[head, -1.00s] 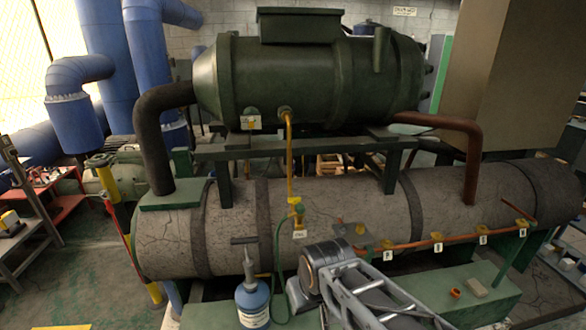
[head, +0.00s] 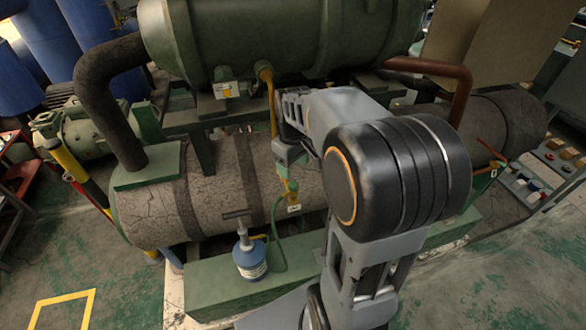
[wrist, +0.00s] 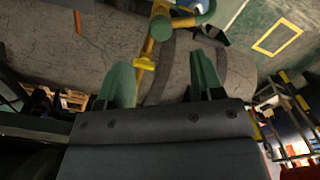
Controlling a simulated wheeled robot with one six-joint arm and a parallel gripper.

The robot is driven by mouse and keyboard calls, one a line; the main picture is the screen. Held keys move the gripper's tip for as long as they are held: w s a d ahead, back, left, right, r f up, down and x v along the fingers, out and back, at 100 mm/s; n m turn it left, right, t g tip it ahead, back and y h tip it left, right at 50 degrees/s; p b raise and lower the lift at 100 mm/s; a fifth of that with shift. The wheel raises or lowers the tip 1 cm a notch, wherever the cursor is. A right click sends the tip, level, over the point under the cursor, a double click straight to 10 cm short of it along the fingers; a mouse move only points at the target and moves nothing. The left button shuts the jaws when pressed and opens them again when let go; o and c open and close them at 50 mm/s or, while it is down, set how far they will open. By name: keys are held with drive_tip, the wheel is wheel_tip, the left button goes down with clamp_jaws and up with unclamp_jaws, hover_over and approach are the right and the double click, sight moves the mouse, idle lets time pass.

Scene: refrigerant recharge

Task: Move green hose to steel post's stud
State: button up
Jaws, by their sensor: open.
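The green hose (head: 275,238) hangs in a loop from a brass and green fitting (head: 291,197) at the lower end of the yellow pipe (head: 270,98). Its lower end runs toward the blue bottle. My gripper (head: 288,160) is open above this fitting, its fingers pointing down. In the wrist view, the green fingertips (wrist: 162,85) are apart, and a yellow valve handle (wrist: 145,64) shows beyond and between them. Nothing is held. I cannot make out the steel post's stud; my arm covers that part of the head view.
A blue bottle (head: 250,262) with a dark crossbar stands on the green base frame (head: 205,285). The cracked grey tank (head: 225,190) lies behind it, under the green vessel (head: 200,45). Free floor (head: 110,265) is at lower left.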

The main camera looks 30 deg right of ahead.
sight(293, 184)
wheel_tip(293, 184, down, 8)
drive_tip(key=b, duration=0.6)
drive_tip(key=c, duration=1)
drive_tip(key=n, duration=0.3)
drive_tip(key=shift+n, duration=0.4)
